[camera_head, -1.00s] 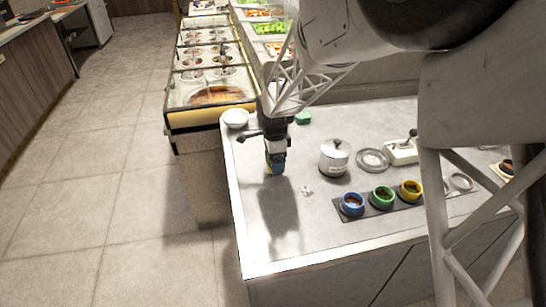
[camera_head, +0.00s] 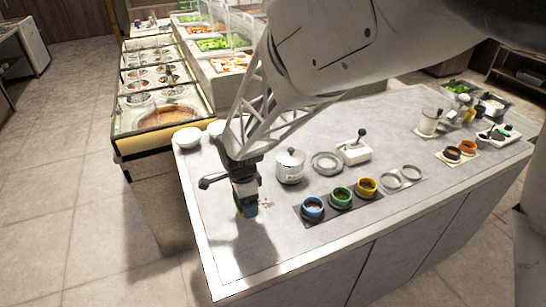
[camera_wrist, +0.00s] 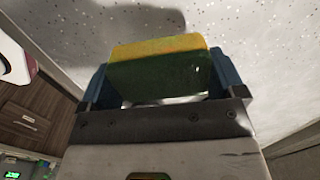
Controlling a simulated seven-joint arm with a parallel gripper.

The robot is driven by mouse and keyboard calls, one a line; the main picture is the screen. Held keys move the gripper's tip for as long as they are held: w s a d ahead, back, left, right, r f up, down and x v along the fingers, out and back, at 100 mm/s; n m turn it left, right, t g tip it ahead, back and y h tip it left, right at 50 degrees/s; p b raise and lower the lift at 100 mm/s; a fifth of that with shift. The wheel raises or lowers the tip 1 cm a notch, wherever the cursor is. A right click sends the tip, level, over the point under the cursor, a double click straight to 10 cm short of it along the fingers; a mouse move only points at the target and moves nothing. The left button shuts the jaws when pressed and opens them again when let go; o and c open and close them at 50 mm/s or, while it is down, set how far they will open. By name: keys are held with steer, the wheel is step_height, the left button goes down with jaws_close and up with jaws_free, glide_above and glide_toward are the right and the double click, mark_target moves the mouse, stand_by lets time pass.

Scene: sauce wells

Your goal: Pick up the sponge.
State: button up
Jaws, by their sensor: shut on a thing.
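The sponge (camera_wrist: 160,70) is yellow on one edge and green on its broad face. In the wrist view it sits between the two blue fingers of my gripper (camera_wrist: 165,78), which is shut on it. In the head view my gripper (camera_head: 247,208) points down near the counter's left edge, left of the wells.
On the grey counter (camera_head: 265,245) are a lidded pot (camera_head: 290,167), a ring (camera_head: 326,163), and blue (camera_head: 312,208), green (camera_head: 341,197) and yellow (camera_head: 366,187) sauce wells right of my gripper. A white bowl (camera_head: 187,138) stands behind it. The counter's front left is clear.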

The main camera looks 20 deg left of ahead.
steer(key=shift+s+d, duration=0.2)
steer(key=shift+d, duration=0.05)
stand_by(0.4)
steer(key=o, duration=0.4)
steer(key=c, duration=0.3)
steer(key=shift+c, duration=0.2)
steer(key=shift+r, duration=0.1)
steer(key=shift+w+r+n, duration=0.25)
steer(key=shift+w+n, duration=0.65)
steer(key=shift+w, duration=0.15)
steer(key=w+r+n, duration=0.2)
steer(key=w+n, duration=0.5)
steer(key=w, duration=0.1)
steer(key=shift+d+r, duration=0.2)
steer(key=shift+d, duration=0.25)
